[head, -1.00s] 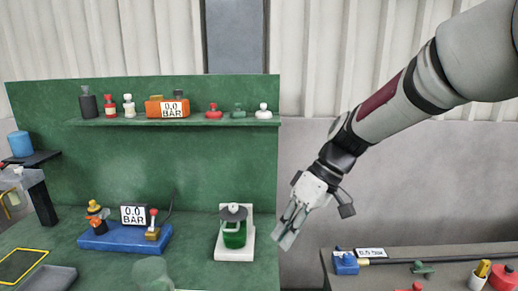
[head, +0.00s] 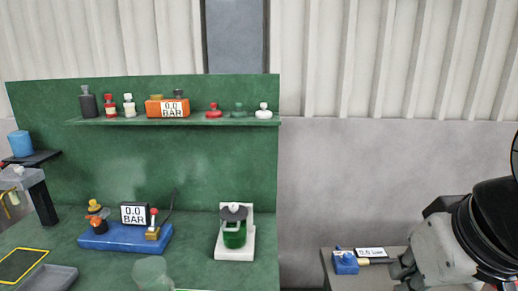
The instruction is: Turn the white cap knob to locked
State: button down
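A small white knob-shaped cap (head: 263,111) stands at the right end of the green shelf. A green fixture (head: 235,240) in a white stand, with a dark disc and a small pale top, sits on the green bench below; I cannot tell which of these is the white cap knob, nor its turned position. My gripper (head: 402,272) is low at the right, over the grey side bench and far from both. It is seen from behind and partly cut off by the frame's edge, so its opening is unclear.
A blue block (head: 345,263) with a small display sits on the side bench (head: 327,262), close left of my gripper. A blue-based gauge rig (head: 125,238) stands on the green bench. Red and green caps and several bottles line the shelf (head: 140,122). The wall area between the benches is clear.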

aim_at(233, 207)
jog(key=i+j, duration=0.1)
jog(key=j, duration=0.3)
jog(key=i+j, duration=0.15)
jog(key=j, duration=0.2)
jog(key=i+j, duration=0.1)
jog(key=j, duration=0.3)
jog(key=i+j, duration=0.15)
jog(key=j, duration=0.2)
jog(key=z, duration=0.05)
